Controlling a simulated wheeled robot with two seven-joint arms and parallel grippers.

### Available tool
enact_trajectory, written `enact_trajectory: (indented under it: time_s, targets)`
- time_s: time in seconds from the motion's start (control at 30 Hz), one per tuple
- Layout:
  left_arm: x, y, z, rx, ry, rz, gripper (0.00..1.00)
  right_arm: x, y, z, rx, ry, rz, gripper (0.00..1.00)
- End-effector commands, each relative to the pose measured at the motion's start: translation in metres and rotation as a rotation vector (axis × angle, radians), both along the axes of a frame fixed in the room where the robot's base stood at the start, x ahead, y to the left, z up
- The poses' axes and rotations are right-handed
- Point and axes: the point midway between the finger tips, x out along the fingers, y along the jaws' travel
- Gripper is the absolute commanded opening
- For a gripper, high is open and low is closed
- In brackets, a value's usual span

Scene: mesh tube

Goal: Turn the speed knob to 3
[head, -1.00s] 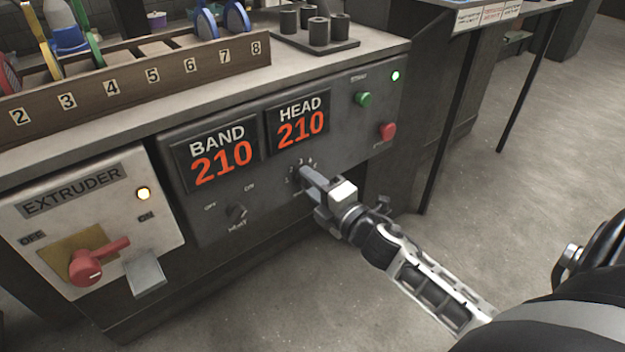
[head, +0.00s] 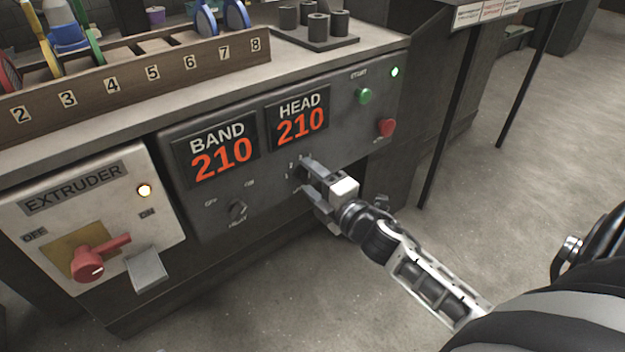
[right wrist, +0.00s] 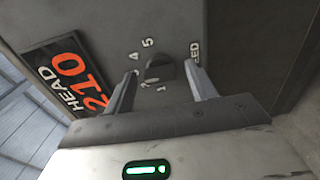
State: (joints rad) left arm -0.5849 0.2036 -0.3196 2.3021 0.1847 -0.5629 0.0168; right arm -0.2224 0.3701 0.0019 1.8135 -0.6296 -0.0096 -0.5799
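The dark speed knob (right wrist: 160,68) is on the grey control panel, with the numbers 1, 4 and 5 readable around it in the right wrist view. Which number it points at I cannot tell. My right gripper (head: 300,174) is at the panel below the HEAD display, in the head view. In the right wrist view its two fingers (right wrist: 164,71) stand apart, one on each side of the knob, with gaps visible between them and it. The fingers hide part of the dial in the head view. My left gripper is not in view.
The heat knob (head: 237,210) is left of the speed knob. A green button (head: 364,96) and a red button (head: 386,127) are to the upper right. The extruder box (head: 75,190) with its red lever is at the left. Open floor lies to the right.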

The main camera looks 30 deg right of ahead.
Motion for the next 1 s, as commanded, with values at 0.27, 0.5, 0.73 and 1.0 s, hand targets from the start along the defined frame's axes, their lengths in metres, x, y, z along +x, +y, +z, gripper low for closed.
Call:
enact_trajectory:
  time_s: [0.27, 0.5, 0.73, 1.0]
  targets:
    - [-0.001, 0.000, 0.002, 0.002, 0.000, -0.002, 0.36, -0.013, 0.000, -0.001, 0.002, 0.002, 0.001, 0.56]
    - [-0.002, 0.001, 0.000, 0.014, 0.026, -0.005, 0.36, -0.065, -0.004, -0.001, 0.004, 0.006, -0.002, 0.56]
    - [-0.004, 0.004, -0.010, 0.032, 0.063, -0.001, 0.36, -0.119, -0.009, -0.001, 0.002, 0.005, -0.003, 0.56]
    - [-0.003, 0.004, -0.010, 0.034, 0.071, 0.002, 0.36, -0.154, -0.012, 0.000, 0.000, 0.001, -0.002, 0.56]
